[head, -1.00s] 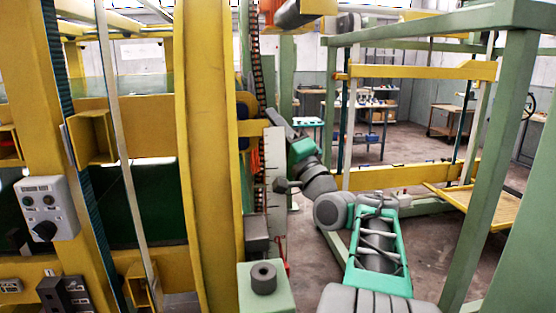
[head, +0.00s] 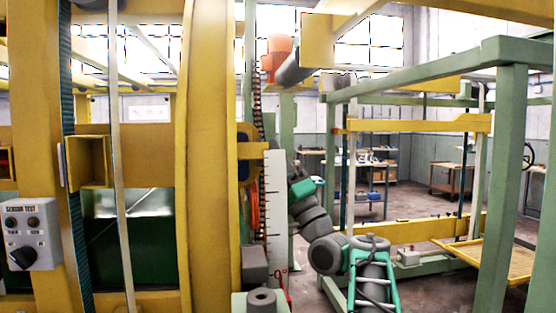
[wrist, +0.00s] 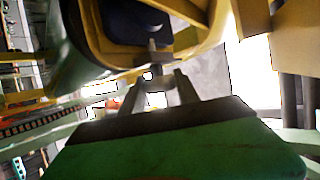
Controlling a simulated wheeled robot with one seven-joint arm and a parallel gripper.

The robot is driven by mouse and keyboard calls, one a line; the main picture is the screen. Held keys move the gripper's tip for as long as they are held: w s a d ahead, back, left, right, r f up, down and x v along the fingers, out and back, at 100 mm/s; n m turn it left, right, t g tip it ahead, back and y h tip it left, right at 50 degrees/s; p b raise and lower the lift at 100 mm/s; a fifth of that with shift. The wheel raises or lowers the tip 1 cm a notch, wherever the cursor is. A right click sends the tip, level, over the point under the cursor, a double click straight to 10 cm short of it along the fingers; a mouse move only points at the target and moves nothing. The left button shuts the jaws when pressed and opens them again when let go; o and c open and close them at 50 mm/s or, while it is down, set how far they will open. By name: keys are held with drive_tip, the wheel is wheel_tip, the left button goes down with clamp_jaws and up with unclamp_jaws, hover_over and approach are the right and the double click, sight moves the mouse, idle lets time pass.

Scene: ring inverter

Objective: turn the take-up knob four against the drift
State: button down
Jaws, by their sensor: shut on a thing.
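My gripper (wrist: 160,82) shows in the wrist view, its two grey fingers closed in on a small grey piece (wrist: 153,57). I take this piece for the take-up knob. It stands out from a dark round part under a curved yellow housing. Most of the grip is small and partly hidden by the fingers. In the head view my gripper's green body (head: 303,187) is right of the white upright scale (head: 276,215), with its fingertips hard to make out. I cannot read any number on the knob.
A thick yellow column (head: 209,150) stands left of the scale. A grey switch box (head: 31,234) hangs at far left. A green frame (head: 513,190) stands at right with a yellow crossbar (head: 420,125). Open floor shows behind my arm.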

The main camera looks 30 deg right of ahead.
drive_tip(key=c, duration=1.3)
unclamp_jaws()
drive_tip(key=shift+a+r, duration=0.2)
drive_tip(key=shift+c, duration=0.2)
drive_tip(key=shift+o, duration=0.7)
drive_tip(key=shift+w+a, duration=0.1)
drive_tip(key=shift+w, duration=0.05)
drive_tip(key=o, duration=0.3)
drive_tip(key=shift+f, duration=0.15)
drive_tip(key=shift+d+f, duration=0.1)
drive_tip(key=shift+d, duration=0.1)
drive_tip(key=shift+s+d+f, duration=0.1)
drive_tip(key=shift+s+f, duration=0.1)
drive_tip(key=shift+f, duration=0.15)
drive_tip(key=b+v, duration=0.2)
drive_tip(key=v, duration=0.5)
drive_tip(key=shift+s+r+b, duration=0.1)
drive_tip(key=shift+r+b, duration=0.05)
drive_tip(key=shift+b, duration=0.25)
